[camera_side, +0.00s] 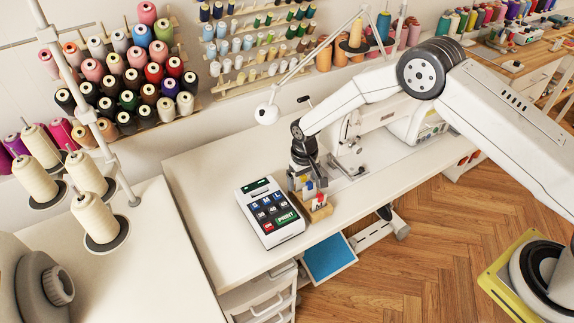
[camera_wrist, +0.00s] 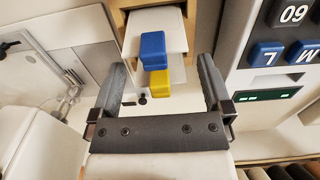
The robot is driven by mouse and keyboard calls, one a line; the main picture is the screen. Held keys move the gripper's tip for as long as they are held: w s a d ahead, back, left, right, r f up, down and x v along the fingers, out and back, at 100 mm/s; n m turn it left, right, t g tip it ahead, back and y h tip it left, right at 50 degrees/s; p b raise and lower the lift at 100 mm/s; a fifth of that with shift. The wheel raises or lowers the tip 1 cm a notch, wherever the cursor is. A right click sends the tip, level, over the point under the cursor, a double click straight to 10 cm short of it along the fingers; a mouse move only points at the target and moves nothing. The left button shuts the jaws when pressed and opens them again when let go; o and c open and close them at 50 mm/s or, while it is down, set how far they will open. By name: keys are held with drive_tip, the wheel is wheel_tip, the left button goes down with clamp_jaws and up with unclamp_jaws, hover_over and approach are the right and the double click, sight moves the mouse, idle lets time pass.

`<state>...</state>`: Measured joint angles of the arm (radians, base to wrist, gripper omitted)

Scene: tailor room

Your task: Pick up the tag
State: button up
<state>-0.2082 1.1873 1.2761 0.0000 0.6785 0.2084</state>
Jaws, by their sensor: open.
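Several white tags with coloured ends stand in a small wooden holder (camera_side: 323,213) on the white table. In the side view a tag with a red end (camera_side: 318,203) is nearest the front and a blue-ended tag (camera_side: 309,185) is behind it. In the wrist view a blue end (camera_wrist: 153,48) and a yellow end (camera_wrist: 160,81) show, with white tag parts beside them. My gripper (camera_wrist: 163,62) is open; its fingers lie on either side of the blue and yellow ends, with gaps. In the side view my gripper (camera_side: 302,172) hangs over the holder and partly hides the tags.
A white keypad device (camera_side: 269,214) with coloured buttons stands just left of the holder. A sewing machine (camera_side: 349,135) is behind to the right. Thread spools line the wall. The table's front edge is close to the holder; the table's left part is clear.

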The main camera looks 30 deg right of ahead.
sight(297, 189)
drive_tip(key=shift+f, duration=0.5)
drive_tip(key=c, duration=1.2)
drive_tip(key=shift+c, duration=0.2)
drive_tip(key=shift+r, duration=0.1)
drive_tip(key=shift+r, duration=4.95)
drive_tip(key=shift+a, duration=0.1)
drive_tip(key=w+a, duration=0.2)
drive_tip(key=a, duration=0.9)
drive_tip(key=shift+w+a+f, duration=0.4)
drive_tip(key=shift+f, duration=0.05)
